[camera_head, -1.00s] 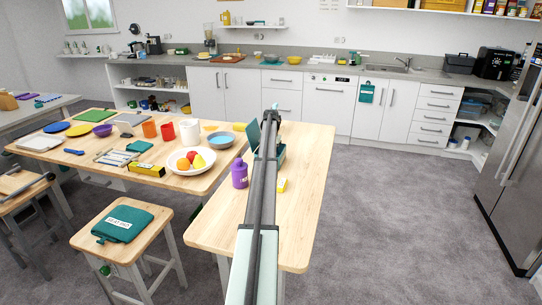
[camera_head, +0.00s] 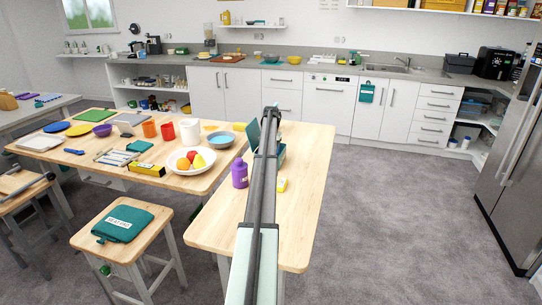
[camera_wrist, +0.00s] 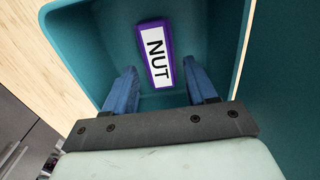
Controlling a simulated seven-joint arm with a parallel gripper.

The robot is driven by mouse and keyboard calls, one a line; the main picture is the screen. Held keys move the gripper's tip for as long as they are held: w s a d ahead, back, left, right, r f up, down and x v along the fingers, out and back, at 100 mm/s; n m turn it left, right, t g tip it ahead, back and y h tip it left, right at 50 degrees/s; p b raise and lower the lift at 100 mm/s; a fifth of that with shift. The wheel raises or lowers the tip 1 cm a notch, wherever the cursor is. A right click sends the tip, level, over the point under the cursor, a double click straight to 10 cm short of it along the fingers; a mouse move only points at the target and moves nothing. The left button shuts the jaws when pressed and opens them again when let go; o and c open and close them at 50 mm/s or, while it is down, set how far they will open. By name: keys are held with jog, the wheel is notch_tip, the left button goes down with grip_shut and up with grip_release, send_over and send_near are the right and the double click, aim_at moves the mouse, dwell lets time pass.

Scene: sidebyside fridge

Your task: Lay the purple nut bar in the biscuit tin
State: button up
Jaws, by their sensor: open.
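The purple nut bar (camera_wrist: 155,52), with a white label reading NUT, lies inside the teal biscuit tin (camera_wrist: 85,40) in the wrist view. My gripper (camera_wrist: 160,72) is open over the tin, with one blue finger on each side of the bar's near end. Gaps show between the fingers and the bar. In the head view the tin (camera_head: 281,154) stands on the wooden table with its lid (camera_head: 253,137) raised. My arm hides much of the tin there, and the bar is not visible in that view.
A purple bottle (camera_head: 239,174) and a small yellow block (camera_head: 282,185) stand near the tin on the table (camera_head: 300,225). A fruit bowl (camera_head: 174,167) is on the neighbouring table at left. The table's right and front parts are clear.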

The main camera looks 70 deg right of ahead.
notch_tip(320, 180, up, 10)
jog(key=shift+r, duration=0.25)
dwell(0.5)
